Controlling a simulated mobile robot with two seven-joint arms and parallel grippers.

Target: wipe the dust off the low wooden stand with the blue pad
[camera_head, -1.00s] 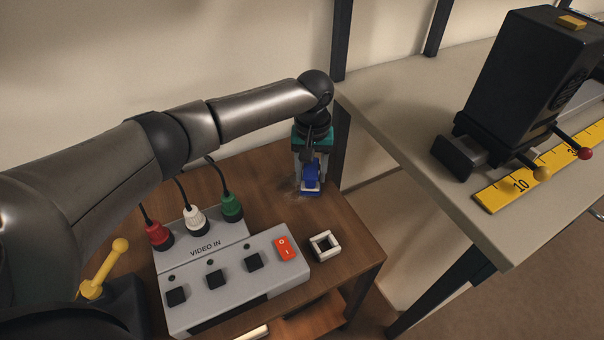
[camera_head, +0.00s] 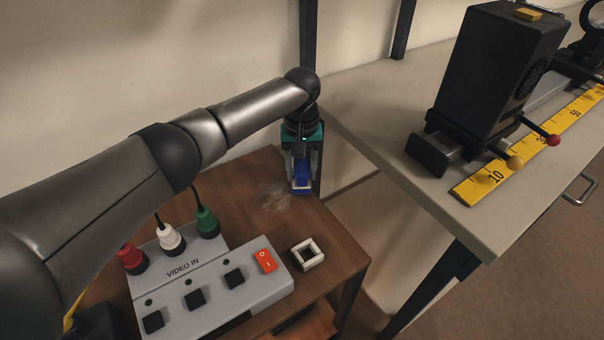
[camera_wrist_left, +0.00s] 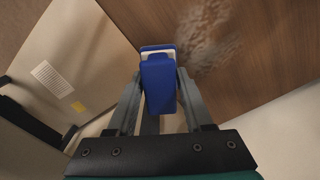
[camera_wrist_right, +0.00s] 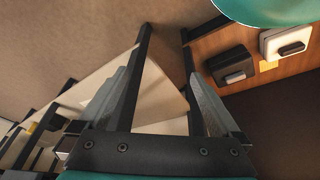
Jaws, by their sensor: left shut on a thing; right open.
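The low wooden stand (camera_head: 240,208) is brown and stands at lower left of the bench in the head view. A pale dust patch (camera_head: 274,196) lies on its top near the back right; it also shows in the left wrist view (camera_wrist_left: 208,38). My left gripper (camera_head: 301,172) is shut on the blue pad (camera_head: 301,183), at the stand's back right edge, just right of the dust. The left wrist view shows the blue pad (camera_wrist_left: 158,84) between the fingers. Whether the pad touches the wood is unclear. My right gripper (camera_wrist_right: 165,95) is open and empty, outside the head view.
A grey VIDEO IN box (camera_head: 200,285) with plugs and switches fills the stand's front. A pale bench (camera_head: 400,165) on the right carries a black device (camera_head: 497,75) and a yellow ruler (camera_head: 490,188).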

